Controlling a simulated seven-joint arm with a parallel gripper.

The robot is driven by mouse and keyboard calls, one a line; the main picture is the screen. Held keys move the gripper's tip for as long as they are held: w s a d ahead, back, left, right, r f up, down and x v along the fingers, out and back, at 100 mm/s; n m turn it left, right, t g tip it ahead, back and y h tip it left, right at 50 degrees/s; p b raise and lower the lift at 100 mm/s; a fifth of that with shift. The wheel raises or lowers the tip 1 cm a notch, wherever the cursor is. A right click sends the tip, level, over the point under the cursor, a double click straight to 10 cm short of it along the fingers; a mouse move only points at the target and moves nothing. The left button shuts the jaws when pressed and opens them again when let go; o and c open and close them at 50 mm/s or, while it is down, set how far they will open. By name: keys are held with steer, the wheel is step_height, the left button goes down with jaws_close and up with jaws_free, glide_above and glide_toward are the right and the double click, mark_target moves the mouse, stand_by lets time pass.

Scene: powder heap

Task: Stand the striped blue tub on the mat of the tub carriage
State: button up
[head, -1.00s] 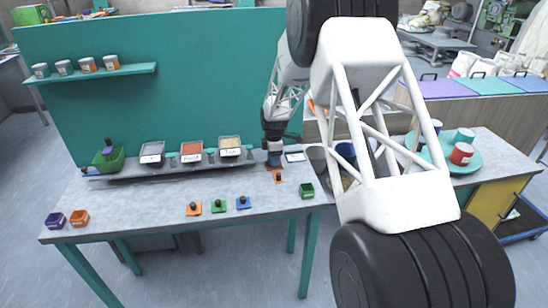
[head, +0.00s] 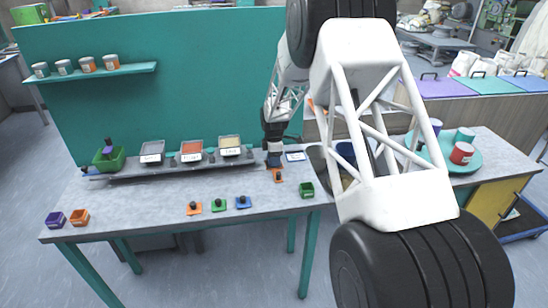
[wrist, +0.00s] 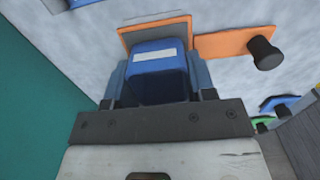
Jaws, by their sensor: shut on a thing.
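My gripper (wrist: 155,88) is shut on a blue tub (wrist: 158,80), which fills the space between its fingers in the wrist view. A pale strip shows on the tub; any other stripes cannot be made out. Just beyond the tub is the orange tub carriage (wrist: 225,43), with a black knob at its right. Its framed mat part (wrist: 155,30) is partly hidden behind the tub. In the head view my gripper (head: 274,162) is low over the carriage (head: 278,179) at the bench's back right. Whether the tub touches the mat cannot be told.
Powder trays (head: 191,151) stand on a ledge to the left. A small card (head: 295,156) lies just right of my gripper and a green tub (head: 307,190) stands nearer the front. Orange, green and blue knobbed plates (head: 218,206) lie along the front. The left-middle bench is clear.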

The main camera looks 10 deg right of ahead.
steer(key=shift+f, duration=0.15)
steer(key=o, duration=1.4)
steer(key=shift+r, duration=3.45)
steer(key=shift+r, duration=0.1)
